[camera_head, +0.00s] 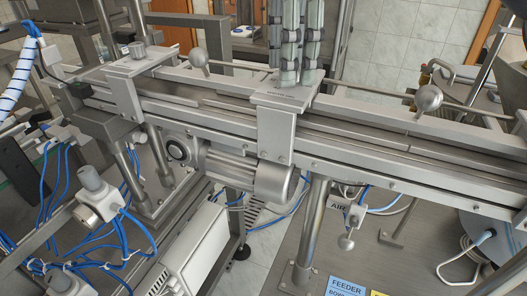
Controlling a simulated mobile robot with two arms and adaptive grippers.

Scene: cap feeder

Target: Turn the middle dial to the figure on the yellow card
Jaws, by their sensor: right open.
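My right gripper (299,76) reaches in from the top middle, pointing down. Its two grey segmented fingers stand a little apart, and I see nothing between them. In the picture its tips overlap the top of a metal bracket (280,128) on the conveyor rail; I cannot tell whether they touch it. Only a sliver of a yellow card (378,293) shows at the bottom edge, right of a blue FEEDER card (346,286), and no figure on it can be read. I cannot make out a middle dial. My left gripper is not in view.
The conveyor rail (370,165) runs across the view. Round knobs (429,98) stick out on rods along it. A finned motor (245,172) hangs below. Blue hoses (115,228) crowd the lower left.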

